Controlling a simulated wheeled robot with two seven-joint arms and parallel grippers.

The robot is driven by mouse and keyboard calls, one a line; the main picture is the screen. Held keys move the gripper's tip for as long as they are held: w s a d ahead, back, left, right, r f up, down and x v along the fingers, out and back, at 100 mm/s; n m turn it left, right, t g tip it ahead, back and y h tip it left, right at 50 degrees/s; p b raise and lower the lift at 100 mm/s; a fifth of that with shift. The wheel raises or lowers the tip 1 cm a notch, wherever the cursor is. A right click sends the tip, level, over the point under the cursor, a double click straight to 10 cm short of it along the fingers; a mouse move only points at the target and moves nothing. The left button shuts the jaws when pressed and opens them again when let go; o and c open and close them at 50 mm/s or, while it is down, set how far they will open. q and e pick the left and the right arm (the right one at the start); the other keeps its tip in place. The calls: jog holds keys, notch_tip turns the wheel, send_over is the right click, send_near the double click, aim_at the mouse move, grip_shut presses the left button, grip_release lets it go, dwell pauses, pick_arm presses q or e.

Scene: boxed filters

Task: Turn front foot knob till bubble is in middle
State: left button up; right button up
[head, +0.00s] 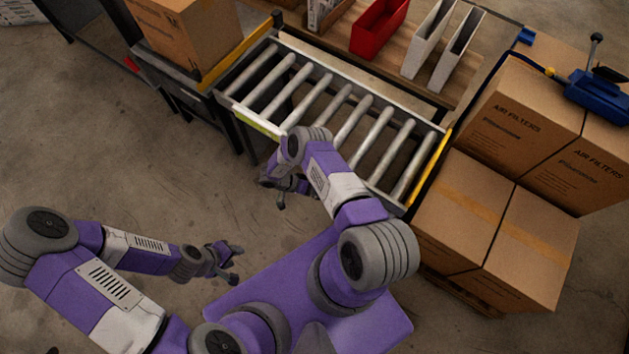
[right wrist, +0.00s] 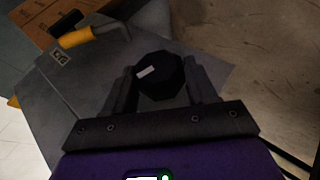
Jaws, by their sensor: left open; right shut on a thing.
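The front foot knob (right wrist: 158,80) is black and faceted with a white mark on top. In the right wrist view it sits between the two fingers of my right gripper (right wrist: 162,88), which is shut on it. In the head view my right gripper (head: 281,192) is low beside the front edge of the roller conveyor (head: 285,138), and the knob is hidden there. A yellow-green strip (head: 258,123) lies along that front edge; I cannot make out a bubble in it. My left gripper (head: 233,263) is open and empty over bare floor.
A grey plate (right wrist: 70,95) lies around the knob, with a yellow-gripped bent handle (right wrist: 78,36) near it. Stacked filter cartons (head: 490,225) stand to the right, a blue tool (head: 600,95) on top. Another carton (head: 190,35) is at the upper left. The floor (head: 130,190) at left is clear.

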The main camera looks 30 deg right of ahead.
jog(key=shift+w+d, duration=0.1)
jog(key=shift+d, duration=0.2)
jog(key=o, duration=1.1)
jog(key=shift+c, duration=0.2)
jog(key=shift+a, duration=0.1)
jog(key=p+v, duration=0.1)
jog(key=v, duration=0.6)
jog(key=shift+a+r, duration=0.15)
jog(key=shift+a, duration=0.05)
